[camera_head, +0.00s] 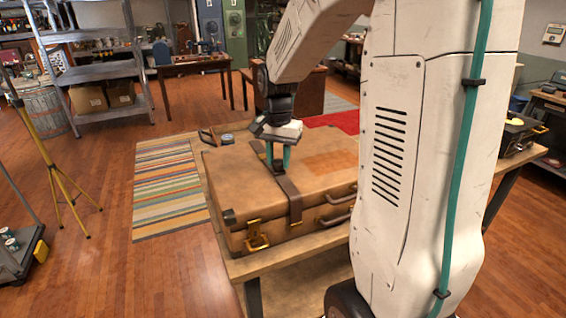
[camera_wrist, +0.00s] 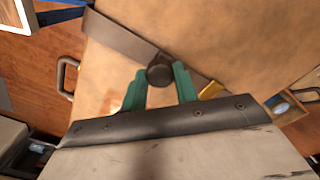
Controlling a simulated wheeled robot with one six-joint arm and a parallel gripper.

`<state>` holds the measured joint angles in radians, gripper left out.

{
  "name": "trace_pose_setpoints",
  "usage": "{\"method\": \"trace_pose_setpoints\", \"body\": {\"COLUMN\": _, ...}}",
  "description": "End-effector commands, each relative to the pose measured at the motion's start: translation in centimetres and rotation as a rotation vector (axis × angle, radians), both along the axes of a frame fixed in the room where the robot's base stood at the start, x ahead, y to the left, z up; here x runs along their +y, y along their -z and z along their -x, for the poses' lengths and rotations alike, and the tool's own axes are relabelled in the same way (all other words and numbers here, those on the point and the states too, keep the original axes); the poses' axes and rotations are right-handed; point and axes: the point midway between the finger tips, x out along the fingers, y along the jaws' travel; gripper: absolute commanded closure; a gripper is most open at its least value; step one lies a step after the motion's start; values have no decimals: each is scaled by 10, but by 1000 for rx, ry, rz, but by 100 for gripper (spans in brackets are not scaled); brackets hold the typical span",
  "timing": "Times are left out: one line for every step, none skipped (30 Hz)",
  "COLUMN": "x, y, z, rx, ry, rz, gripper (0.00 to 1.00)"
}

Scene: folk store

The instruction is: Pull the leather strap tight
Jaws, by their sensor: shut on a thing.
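A tan leather suitcase (camera_head: 240,180) lies flat on a wooden table, lid closed. A brown leather strap (camera_head: 291,196) runs across its lid and down the front side. My gripper (camera_head: 278,160), with teal fingers, points down over the strap on the lid. In the wrist view the strap (camera_wrist: 122,38) crosses the lid diagonally, and my gripper's fingers (camera_wrist: 159,88) are shut on a dark round piece (camera_wrist: 160,71) at the strap. Whether this piece is joined to the strap cannot be told. Brass latches (camera_head: 257,242) and a handle (camera_head: 336,220) sit on the suitcase's front side.
The wooden table (camera_head: 290,253) has a narrow bare edge in front of the suitcase. A striped rug (camera_head: 167,185) lies on the floor at left, near a yellow tripod (camera_head: 52,172). Metal shelves (camera_head: 90,72) stand behind.

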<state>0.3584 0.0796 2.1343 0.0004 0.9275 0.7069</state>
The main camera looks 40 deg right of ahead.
Motion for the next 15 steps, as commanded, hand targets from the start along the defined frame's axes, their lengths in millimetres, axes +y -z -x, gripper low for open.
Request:
{"method": "trace_pose_setpoints", "body": {"x": -2, "y": 0, "z": -5, "rx": 0, "ry": 0, "rz": 0, "gripper": 100}}
{"method": "trace_pose_setpoints", "body": {"x": -2, "y": 0, "z": -7, "rx": 0, "ry": 0, "rz": 1, "gripper": 100}}
{"method": "trace_pose_setpoints", "body": {"x": -2, "y": 0, "z": -8, "rx": -2, "ry": 0, "rz": 1, "gripper": 100}}
{"method": "trace_pose_setpoints", "body": {"x": -2, "y": 0, "z": -8, "rx": -2, "ry": 0, "rz": 1, "gripper": 100}}
{"method": "trace_pose_setpoints", "body": {"x": -2, "y": 0, "z": -8, "rx": -3, "ry": 0, "rz": 2, "gripper": 100}}
{"method": "trace_pose_setpoints", "body": {"x": -2, "y": 0, "z": -8, "rx": -3, "ry": 0, "rz": 2, "gripper": 100}}
{"method": "trace_pose_setpoints", "body": {"x": -3, "y": 0, "z": -8, "rx": -4, "ry": 0, "rz": 3, "gripper": 100}}
{"method": "trace_pose_setpoints", "body": {"x": -3, "y": -1, "z": -8, "rx": -5, "ry": 0, "rz": 2, "gripper": 100}}
{"method": "trace_pose_setpoints", "body": {"x": -3, "y": -1, "z": -8, "rx": -5, "ry": 0, "rz": 2, "gripper": 100}}
{"method": "trace_pose_setpoints", "body": {"x": -3, "y": -1, "z": -8, "rx": -5, "ry": 0, "rz": 3, "gripper": 65}}
{"method": "trace_pose_setpoints", "body": {"x": -3, "y": -1, "z": -8, "rx": -5, "ry": 0, "rz": 3, "gripper": 56}}
{"method": "trace_pose_setpoints", "body": {"x": -3, "y": -1, "z": -8, "rx": -5, "ry": 0, "rz": 2, "gripper": 48}}
{"method": "trace_pose_setpoints", "body": {"x": -3, "y": -1, "z": -8, "rx": -5, "ry": 0, "rz": 2, "gripper": 48}}
{"method": "trace_pose_setpoints", "body": {"x": -3, "y": -1, "z": -8, "rx": -3, "ry": 0, "rz": 2, "gripper": 48}}
{"method": "trace_pose_setpoints", "body": {"x": -3, "y": 0, "z": -8, "rx": -3, "ry": 0, "rz": 2, "gripper": 48}}
